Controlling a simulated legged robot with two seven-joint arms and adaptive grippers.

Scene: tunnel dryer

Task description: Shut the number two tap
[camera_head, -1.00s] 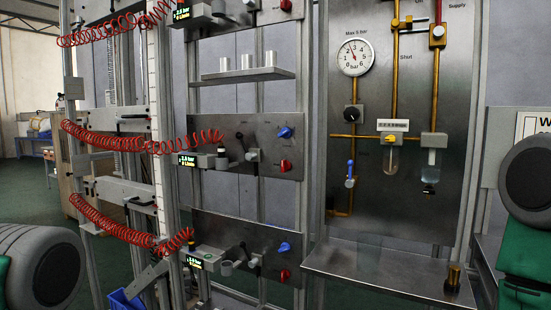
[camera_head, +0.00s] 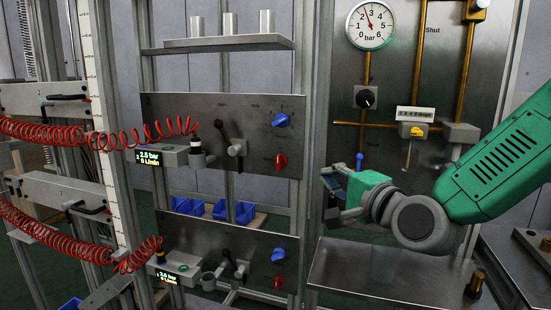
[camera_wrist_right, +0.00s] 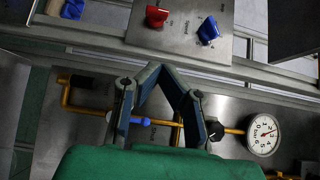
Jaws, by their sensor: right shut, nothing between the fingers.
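The panel whose display (camera_head: 149,156) starts with a 2 is the middle one (camera_head: 250,105). It carries a black lever tap (camera_head: 221,131), a blue knob (camera_head: 280,120) and a red knob (camera_head: 281,161). The lever stands tilted up to the left. My right gripper (camera_head: 331,188) is to the right of this panel and lower than its knobs, in front of the gauge board, touching neither visibly. Its fingers are shut and empty; they also show in the right wrist view (camera_wrist_right: 166,72). That view shows a red knob (camera_wrist_right: 157,16) and a blue knob (camera_wrist_right: 208,30) beyond the fingers. My left gripper is out of view.
The lower panel (camera_head: 205,235) has the same kind of lever and knobs. Red coiled hoses (camera_head: 60,133) run in from the left. At right, a board holds a pressure gauge (camera_head: 370,25) and brass pipes above a metal shelf (camera_head: 400,275). A shelf of cups (camera_head: 215,44) is above.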

